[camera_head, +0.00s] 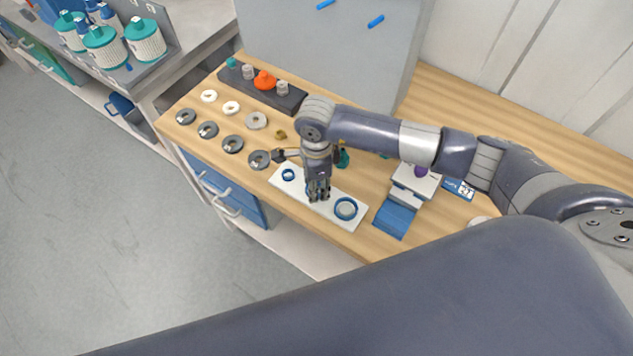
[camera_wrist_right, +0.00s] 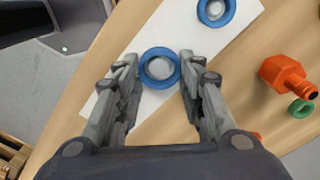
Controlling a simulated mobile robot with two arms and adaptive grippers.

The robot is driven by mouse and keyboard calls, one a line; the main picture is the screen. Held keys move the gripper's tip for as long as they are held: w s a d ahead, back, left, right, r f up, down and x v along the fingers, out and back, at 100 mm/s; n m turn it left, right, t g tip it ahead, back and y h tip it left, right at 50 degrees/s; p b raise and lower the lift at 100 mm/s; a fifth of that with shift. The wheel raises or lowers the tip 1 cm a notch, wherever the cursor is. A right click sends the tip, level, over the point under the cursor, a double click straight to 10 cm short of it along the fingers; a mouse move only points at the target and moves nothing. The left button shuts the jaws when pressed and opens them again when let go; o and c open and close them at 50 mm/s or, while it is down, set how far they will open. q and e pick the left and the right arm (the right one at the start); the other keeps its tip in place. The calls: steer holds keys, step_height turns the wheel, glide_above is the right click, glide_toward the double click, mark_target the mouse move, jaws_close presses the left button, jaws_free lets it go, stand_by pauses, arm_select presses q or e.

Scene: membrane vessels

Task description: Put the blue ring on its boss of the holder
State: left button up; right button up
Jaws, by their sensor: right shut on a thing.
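The white holder plate (camera_head: 328,211) lies near the table's front edge. A blue ring (camera_wrist_right: 159,67) sits between the two fingers of my right gripper (camera_wrist_right: 158,72), which is shut on it. A grey-white round face shows through its middle, over the plate; I cannot tell whether it is fully down on a boss. In the head view, my right gripper (camera_head: 318,195) points down at the plate's middle and mostly hides this ring. My left gripper is not in view.
Grey discs (camera_head: 233,144) and white rings (camera_head: 231,107) stand left of the plate. A dark rack (camera_head: 290,100) is behind. A blue-and-white device (camera_head: 396,218) is close on the right. An orange part (camera_wrist_right: 285,75) with a green ring (camera_wrist_right: 300,108) shows in the wrist view.

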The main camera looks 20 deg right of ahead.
steer(key=o, duration=0.8)
steer(key=shift+r, duration=0.15)
step_height(320, 180, up, 12)
steer(key=shift+f, duration=0.15)
stand_by(0.6)
